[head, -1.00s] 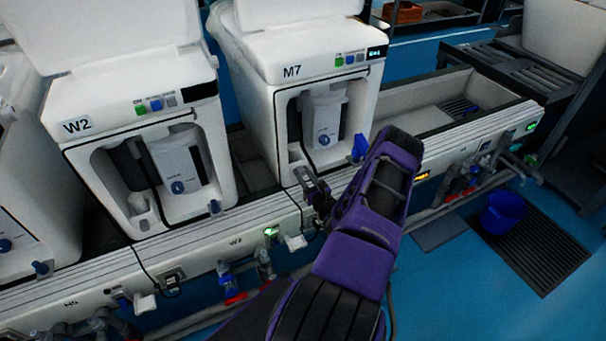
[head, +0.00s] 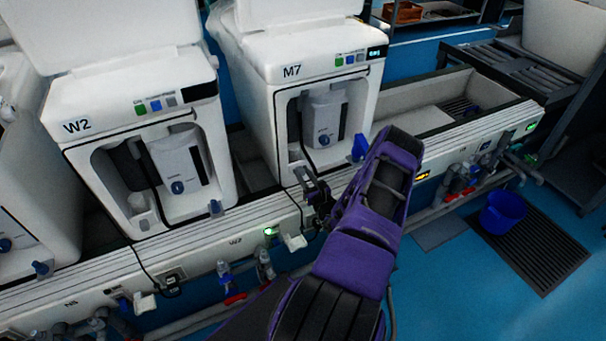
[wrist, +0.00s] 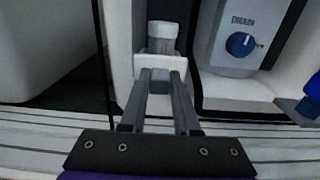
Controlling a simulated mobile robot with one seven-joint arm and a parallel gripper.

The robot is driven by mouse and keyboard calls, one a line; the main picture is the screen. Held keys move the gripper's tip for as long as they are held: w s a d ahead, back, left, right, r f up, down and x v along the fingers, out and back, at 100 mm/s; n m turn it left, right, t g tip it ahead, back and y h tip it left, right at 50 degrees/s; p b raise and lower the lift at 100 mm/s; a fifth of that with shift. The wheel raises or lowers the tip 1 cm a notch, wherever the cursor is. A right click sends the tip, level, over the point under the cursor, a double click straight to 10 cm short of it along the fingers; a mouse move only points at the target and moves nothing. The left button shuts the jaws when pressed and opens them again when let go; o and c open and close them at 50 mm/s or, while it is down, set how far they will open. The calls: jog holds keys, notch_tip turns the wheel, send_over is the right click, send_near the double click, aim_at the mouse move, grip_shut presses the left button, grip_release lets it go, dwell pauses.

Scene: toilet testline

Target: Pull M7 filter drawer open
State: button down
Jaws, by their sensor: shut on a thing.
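The white machine labelled M7 (head: 318,62) stands on the bench line at the middle of the head view, with an open front recess. The small white filter drawer front (wrist: 160,66) is at the lower left of that recess, with a pale round cap (wrist: 162,34) behind it in the wrist view. My gripper (head: 309,177) reaches in from the front right.
A dispenser unit with a blue knob (wrist: 241,44) is right of my fingers. A blue tap (head: 360,148) stands at the recess's right side. Machine W2 (head: 135,110) is to the left. A ribbed white ledge (head: 215,232) runs along the front, with pipes and valves below.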

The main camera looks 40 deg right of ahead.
jog(key=shift+s, duration=0.1)
jog(key=p+v, duration=0.2)
jog(key=v, duration=0.7)
jog(key=c, duration=0.6)
grip_release()
jog(key=shift+c, duration=0.2)
jog(key=shift+s, duration=0.1)
jog(key=v, duration=1.7)
jog(key=shift+s+p, duration=0.2)
jog(key=shift+p, duration=0.2)
jog(key=shift+r, duration=0.1)
